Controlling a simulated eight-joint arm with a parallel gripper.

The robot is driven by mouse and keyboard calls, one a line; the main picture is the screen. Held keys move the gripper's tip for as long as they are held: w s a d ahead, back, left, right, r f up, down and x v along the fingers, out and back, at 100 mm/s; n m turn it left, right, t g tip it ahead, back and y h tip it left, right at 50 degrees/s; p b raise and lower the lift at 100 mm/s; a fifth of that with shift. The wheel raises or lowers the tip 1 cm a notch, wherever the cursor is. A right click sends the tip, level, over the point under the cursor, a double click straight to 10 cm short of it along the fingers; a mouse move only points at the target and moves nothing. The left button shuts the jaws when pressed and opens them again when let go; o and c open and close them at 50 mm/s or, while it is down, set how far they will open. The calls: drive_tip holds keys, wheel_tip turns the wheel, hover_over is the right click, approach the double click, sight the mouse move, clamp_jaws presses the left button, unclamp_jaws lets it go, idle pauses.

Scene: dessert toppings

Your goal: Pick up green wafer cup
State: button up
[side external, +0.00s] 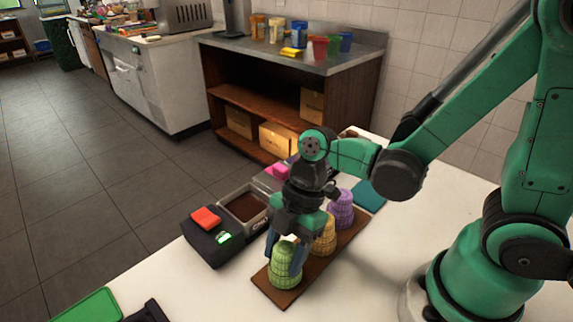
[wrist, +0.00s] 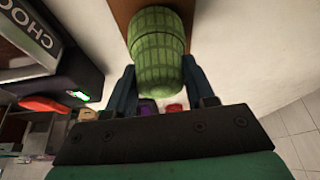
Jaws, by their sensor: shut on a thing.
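The green wafer cup (side external: 285,270) is at the near end of a brown board (side external: 285,299), with its narrower end up. My gripper (side external: 286,254) reaches down over it, shut on it with a blue-grey finger on each side. In the wrist view the ribbed green cup (wrist: 161,55) sits between my gripper's two fingers (wrist: 160,85), over the brown board (wrist: 124,12). I cannot tell whether its base is clear of the board. A yellow-orange wafer cup (side external: 325,238) and a purple one (side external: 342,209) stand behind it in a row, partly hidden by my gripper.
Left of the board is a dark unit (side external: 207,247) with a green display and a red block (side external: 206,217). Beside it is a container of brown filling (side external: 245,206). A green tray (side external: 93,306) lies at the near left. The white table (side external: 370,265) is clear on the right.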

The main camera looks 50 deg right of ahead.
sight(285, 249)
wheel_tip(285, 249, up, 19)
drive_tip(key=shift+w+d+f, duration=0.7)
drive_tip(key=shift+w+f, duration=1.6)
drive_tip(key=shift+f, duration=0.35)
drive_tip(key=shift+w+d+f, duration=0.7)
drive_tip(key=shift+w+f, duration=1.55)
drive_tip(key=shift+f, duration=0.35)
drive_tip(key=shift+w+d+f, duration=0.7)
drive_tip(key=shift+w+f, duration=1.6)
drive_tip(key=shift+f, duration=0.35)
drive_tip(key=shift+f, duration=0.15)
drive_tip(key=shift+f, duration=0.9)
drive_tip(key=shift+r, duration=1.95)
